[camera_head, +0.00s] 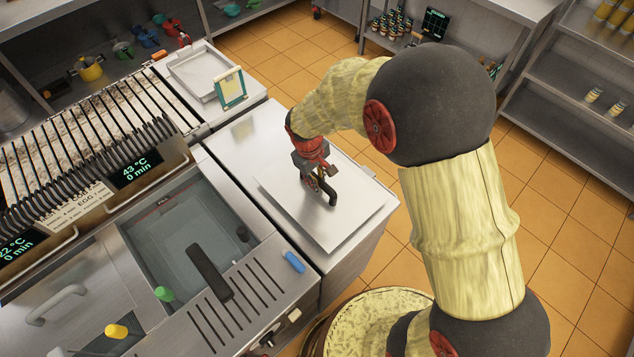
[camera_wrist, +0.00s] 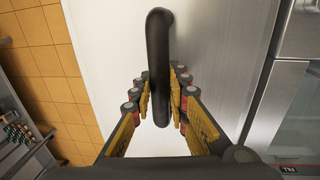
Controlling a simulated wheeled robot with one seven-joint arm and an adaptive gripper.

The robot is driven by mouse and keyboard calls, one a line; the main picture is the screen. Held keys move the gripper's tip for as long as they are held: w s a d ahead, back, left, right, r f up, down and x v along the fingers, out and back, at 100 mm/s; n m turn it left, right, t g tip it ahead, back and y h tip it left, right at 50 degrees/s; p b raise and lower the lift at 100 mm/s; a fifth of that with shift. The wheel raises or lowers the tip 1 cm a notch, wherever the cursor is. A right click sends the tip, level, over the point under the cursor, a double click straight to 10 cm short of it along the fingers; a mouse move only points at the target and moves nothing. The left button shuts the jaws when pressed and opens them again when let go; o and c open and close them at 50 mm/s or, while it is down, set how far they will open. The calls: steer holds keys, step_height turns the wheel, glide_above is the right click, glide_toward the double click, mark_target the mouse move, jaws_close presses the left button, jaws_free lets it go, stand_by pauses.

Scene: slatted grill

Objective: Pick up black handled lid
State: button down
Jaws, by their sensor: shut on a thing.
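The lid (camera_head: 345,218) is a flat, pale metal plate over the counter to the right of the sunken basin. Its curved black handle (camera_head: 331,192) stands up from the plate. My gripper (camera_head: 318,180) reaches down to this handle and is shut on it. In the wrist view, the handle (camera_wrist: 158,45) runs between the two yellow-padded fingers of my gripper (camera_wrist: 161,88), with the pale lid surface (camera_wrist: 215,45) behind it. I cannot tell whether the lid rests on the counter or is slightly raised.
The glass-covered basin (camera_head: 190,235) has another black handle (camera_head: 210,273) at its front. A blue knob (camera_head: 293,262) lies near the counter's front edge. A small framed sign (camera_head: 230,88) and a shallow metal tray (camera_head: 195,75) stand behind. Open tiled floor (camera_head: 560,215) lies right.

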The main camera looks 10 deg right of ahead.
steer(key=s+a+r+p, duration=0.1)
steer(key=s+a+r, duration=0.6)
steer(key=s+r, duration=0.4)
steer(key=shift+s+a+p, duration=0.15)
steer(key=shift+s+p, duration=0.15)
steer(key=shift+s, duration=0.2)
steer(key=shift+r, duration=0.15)
step_height(320, 180, up, 4)
steer(key=p, duration=0.3)
stand_by(1.5)
